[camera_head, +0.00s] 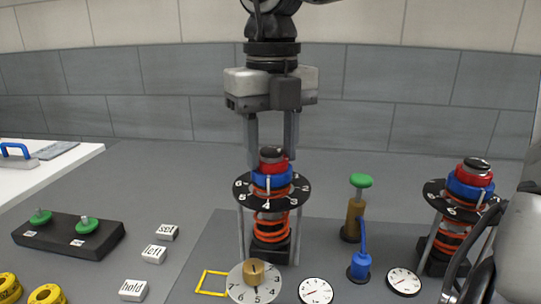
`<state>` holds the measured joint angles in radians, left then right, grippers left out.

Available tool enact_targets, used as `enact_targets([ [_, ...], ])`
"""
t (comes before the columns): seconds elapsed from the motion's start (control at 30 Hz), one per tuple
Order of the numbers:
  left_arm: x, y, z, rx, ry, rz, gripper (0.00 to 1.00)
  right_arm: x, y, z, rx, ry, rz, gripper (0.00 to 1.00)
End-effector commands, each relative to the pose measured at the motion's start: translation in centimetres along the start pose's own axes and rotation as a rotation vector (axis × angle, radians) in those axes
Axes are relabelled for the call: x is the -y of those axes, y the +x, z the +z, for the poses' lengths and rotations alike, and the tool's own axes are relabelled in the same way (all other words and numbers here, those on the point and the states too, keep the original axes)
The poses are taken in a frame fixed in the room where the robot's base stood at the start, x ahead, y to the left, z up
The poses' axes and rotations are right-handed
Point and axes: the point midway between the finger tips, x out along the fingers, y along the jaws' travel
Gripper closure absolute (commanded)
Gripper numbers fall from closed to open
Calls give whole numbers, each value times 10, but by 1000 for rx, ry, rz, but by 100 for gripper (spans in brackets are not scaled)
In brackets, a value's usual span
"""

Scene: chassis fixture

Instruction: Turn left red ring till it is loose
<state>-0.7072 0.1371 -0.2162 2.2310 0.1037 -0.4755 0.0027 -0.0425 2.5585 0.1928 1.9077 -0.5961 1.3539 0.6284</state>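The left fixture has a red ring (279,169) under a dark cap, above a blue ring (271,181) and a black numbered disc (241,190). My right gripper (272,150) points straight down over it from above. Its two fingers are apart, one at each side of the cap and red ring. I cannot tell whether the fingertips touch the ring. Their lower ends are partly hidden by it. My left gripper is not in view.
A similar fixture with a red ring (474,175) stands at the right, partly behind my arm. A green-topped post (360,181), a blue part (360,267) and several dials stand between and in front. White labelled blocks (154,254) and a black box (68,237) are at left.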

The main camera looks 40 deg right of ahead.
Motion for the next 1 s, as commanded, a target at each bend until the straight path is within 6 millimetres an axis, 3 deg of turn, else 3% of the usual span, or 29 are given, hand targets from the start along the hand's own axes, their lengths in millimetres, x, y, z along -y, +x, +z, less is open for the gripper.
enact_targets([
  [0.17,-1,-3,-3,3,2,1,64,0,-2,0,-2,-89,4,83],
  [1.0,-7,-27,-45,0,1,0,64,0,-2,0,1,-1307,4,83],
])
